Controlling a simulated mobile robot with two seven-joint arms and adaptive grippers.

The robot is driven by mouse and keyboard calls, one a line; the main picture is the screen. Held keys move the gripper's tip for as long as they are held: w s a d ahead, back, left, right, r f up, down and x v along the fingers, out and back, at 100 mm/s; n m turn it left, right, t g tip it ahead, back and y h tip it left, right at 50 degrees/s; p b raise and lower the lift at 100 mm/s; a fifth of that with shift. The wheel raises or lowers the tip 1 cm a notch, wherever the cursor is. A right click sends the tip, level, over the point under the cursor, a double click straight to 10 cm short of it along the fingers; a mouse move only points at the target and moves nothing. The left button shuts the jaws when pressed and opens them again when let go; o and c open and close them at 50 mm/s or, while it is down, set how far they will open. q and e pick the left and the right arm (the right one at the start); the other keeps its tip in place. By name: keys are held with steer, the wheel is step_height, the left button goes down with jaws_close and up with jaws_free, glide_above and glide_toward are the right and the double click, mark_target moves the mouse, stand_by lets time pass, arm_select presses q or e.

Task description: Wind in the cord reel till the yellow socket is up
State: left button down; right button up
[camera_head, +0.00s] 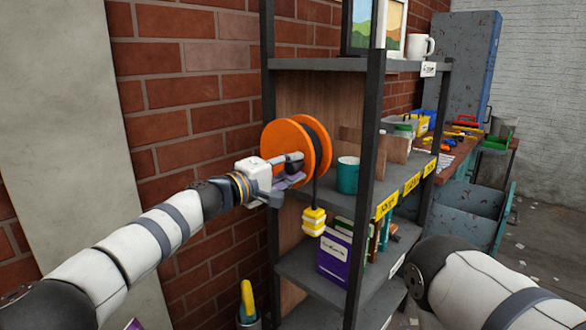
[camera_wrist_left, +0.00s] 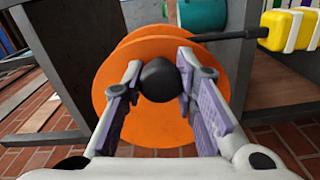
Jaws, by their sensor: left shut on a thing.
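The cord reel (camera_head: 276,140) is an orange disc drum on the side of the grey shelf; its orange face fills the middle of the left wrist view (camera_wrist_left: 137,55). My left gripper (camera_head: 284,172) is at the reel's face, its fingers shut on the reel's black crank knob (camera_wrist_left: 158,80). A black cord (camera_head: 315,190) hangs from the drum. At its end is the yellow socket (camera_head: 314,221) with white bands, well below the drum, near the lower shelf. The socket also shows in the left wrist view (camera_wrist_left: 284,29). My right gripper is out of view.
A teal mug (camera_head: 347,176) stands on the shelf just right of the reel. A purple box (camera_head: 334,256) is on the lower shelf close to the socket. A dark shelf post (camera_head: 366,150) rises right of the cord. A brick wall (camera_head: 205,95) is behind.

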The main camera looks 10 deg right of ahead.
arm_select(q)
steer(key=shift+w+a+r+n, duration=0.15)
steer(key=shift+a+r+n, duration=0.15)
steer(key=shift+r, duration=0.15)
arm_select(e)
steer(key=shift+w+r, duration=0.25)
arm_select(q)
steer(key=shift+f, duration=0.1)
steer(key=c, duration=1.3)
jaws_free()
steer(key=shift+f, duration=0.1)
steer(key=shift+d+f, duration=0.1)
